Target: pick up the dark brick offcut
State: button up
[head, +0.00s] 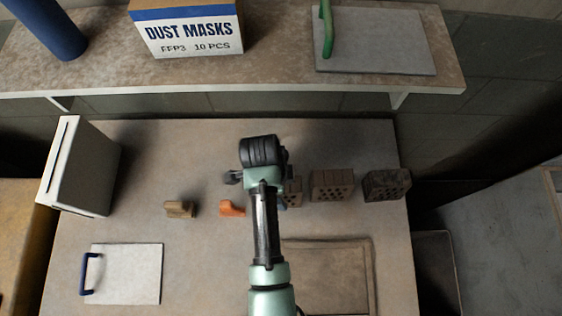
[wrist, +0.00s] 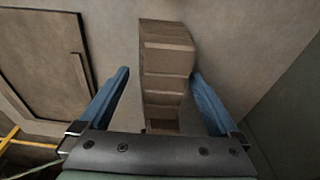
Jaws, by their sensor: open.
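The dark brick offcut (head: 386,186), a dark grey-brown block with holes in its front face, sits at the right end of a row of bricks on the table. In the head view my gripper is mostly hidden behind my arm, left of the dark brick and apart from it. In the wrist view my gripper (wrist: 160,100) is open, with two blue fingers. A brown block with paler bands (wrist: 167,58) shows between and beyond the fingers; I cannot tell which brick it is or whether a finger touches it.
A brown hollow brick (head: 332,184) stands left of the dark one; another (head: 294,191) is partly hidden by my arm. Orange (head: 232,209) and tan (head: 180,209) pieces lie further left. A brown board (head: 330,243) lies in front. A shelf (head: 280,78) overhangs the back.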

jog(key=shift+f, duration=0.25)
dwell(0.5)
grip_shut()
dwell(0.4)
